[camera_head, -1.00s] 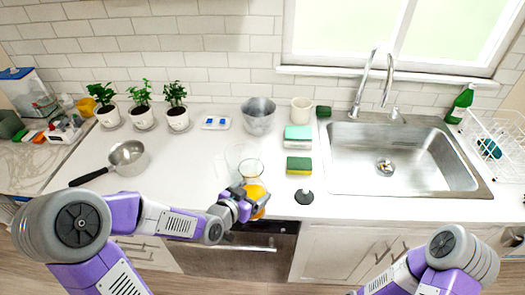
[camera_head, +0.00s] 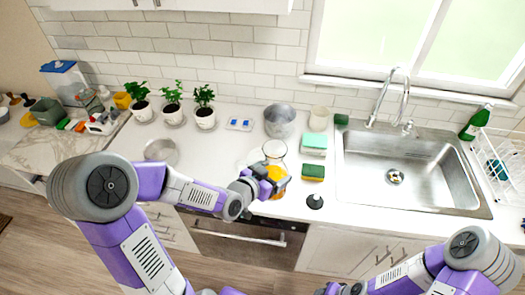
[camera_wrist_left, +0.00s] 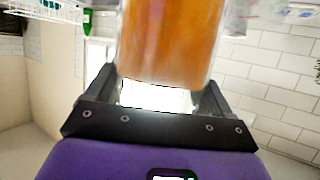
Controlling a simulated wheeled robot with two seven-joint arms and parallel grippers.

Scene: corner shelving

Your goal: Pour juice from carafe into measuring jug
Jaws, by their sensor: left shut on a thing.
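The carafe (camera_head: 275,152) is clear glass with orange juice in its lower part. It is near the middle of the counter in the head view, looking roughly upright. My left gripper (camera_head: 264,184) is shut on it from the front left. In the left wrist view the juice-filled carafe (camera_wrist_left: 170,40) fills the space between the fingers, blurred. A faint clear glass outline just left of the carafe may be the measuring jug; it is too pale to tell clearly.
A metal pitcher (camera_head: 280,121) and a cream cup (camera_head: 320,118) stand behind. Sponges (camera_head: 313,172) and a black stopper (camera_head: 315,201) are to the right, before the sink (camera_head: 400,175). Potted plants (camera_head: 204,112) stand back left. A saucepan (camera_head: 160,150) is partly hidden by my arm.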

